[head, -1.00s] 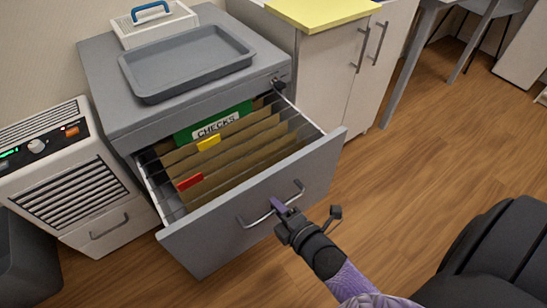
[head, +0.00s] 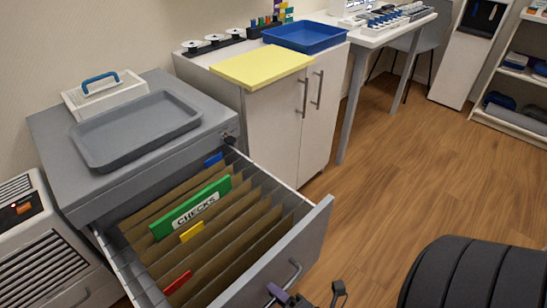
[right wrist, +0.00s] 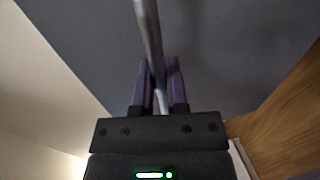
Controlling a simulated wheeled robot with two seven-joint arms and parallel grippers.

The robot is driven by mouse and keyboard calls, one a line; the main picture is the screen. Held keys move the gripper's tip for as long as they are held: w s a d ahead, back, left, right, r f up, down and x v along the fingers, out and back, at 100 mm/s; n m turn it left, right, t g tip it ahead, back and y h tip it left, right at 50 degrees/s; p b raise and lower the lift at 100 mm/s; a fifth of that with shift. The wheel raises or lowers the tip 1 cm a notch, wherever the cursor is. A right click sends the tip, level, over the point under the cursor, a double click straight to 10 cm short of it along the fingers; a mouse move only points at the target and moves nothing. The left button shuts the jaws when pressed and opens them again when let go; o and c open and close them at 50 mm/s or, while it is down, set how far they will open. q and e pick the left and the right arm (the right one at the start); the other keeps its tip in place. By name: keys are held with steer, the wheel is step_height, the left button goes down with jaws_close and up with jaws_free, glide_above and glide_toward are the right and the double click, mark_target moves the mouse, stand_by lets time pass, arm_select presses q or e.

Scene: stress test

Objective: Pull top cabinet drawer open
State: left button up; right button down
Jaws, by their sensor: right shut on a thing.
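The top drawer of the grey cabinet (head: 110,187) stands far out. Its grey front panel (head: 312,237) faces the lower right. A metal bar handle (head: 295,273) is on the front panel. My right gripper (head: 275,291) is at this handle, at the bottom edge of the head view. In the right wrist view its purple fingers (right wrist: 158,75) are shut on the handle bar (right wrist: 148,30). My left gripper is out of view.
A grey tray (head: 137,130) and a white box with a blue handle (head: 103,92) sit on the cabinet. A white cupboard (head: 290,123) stands to its right, and a white vented unit (head: 40,245) to its left. Wood floor (head: 400,190) is open at right.

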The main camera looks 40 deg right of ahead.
stand_by(0.3)
steer(key=c, duration=0.7)
jaws_free()
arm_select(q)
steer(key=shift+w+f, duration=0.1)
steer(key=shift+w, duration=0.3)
arm_select(e)
steer(key=shift+o, duration=0.2)
arm_select(q)
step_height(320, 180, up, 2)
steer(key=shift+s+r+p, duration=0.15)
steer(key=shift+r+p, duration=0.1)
steer(key=shift+p, duration=1)
arm_select(e)
steer(key=v, duration=1)
